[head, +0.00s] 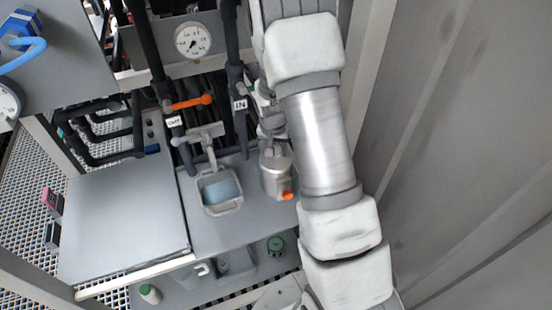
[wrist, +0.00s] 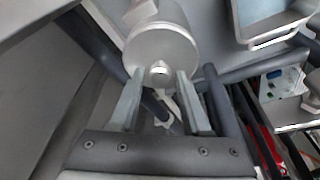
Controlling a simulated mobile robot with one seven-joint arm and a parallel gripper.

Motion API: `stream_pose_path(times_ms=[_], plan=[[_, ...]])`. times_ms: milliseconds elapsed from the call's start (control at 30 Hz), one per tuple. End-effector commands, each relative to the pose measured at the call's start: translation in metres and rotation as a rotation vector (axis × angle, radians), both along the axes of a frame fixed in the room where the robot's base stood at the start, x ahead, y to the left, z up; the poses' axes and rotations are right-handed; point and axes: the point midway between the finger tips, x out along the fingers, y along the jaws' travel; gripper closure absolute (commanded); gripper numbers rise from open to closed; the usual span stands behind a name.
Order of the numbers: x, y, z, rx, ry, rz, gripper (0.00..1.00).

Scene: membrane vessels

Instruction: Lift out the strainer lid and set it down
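A grey metal cylindrical vessel (head: 276,174) stands on the bench, left of my arm, with an orange part low at its front. In the wrist view its round top, the strainer lid (wrist: 163,45), faces me and carries a small pale knob. My gripper (wrist: 159,76) is open, with one finger on each side of the knob. Gaps show between the fingers and the knob. The lid looks seated on the vessel. In the head view my arm hides most of my gripper.
A grey tray (head: 208,205) with bluish liquid stands left of the vessel. Dark pipes labelled OUT and IN, with an orange handle (head: 192,102), rise behind. A bare grey panel (head: 125,220) lies at left. A wall (head: 460,150) stands close at right.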

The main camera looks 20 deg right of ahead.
Motion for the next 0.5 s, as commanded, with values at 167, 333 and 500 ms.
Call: stream_pose_path(times_ms=[167, 333, 500], plan=[[-0.0001, 0.0001, 0.0002, 0.0, 0.0, 0.0, 0.87], [-0.0001, 0.0001, 0.0002, 0.0, 0.0, 0.0, 1.0], [0.0002, 0.0, 0.0007, -0.001, -0.001, 0.0, 1.0]])
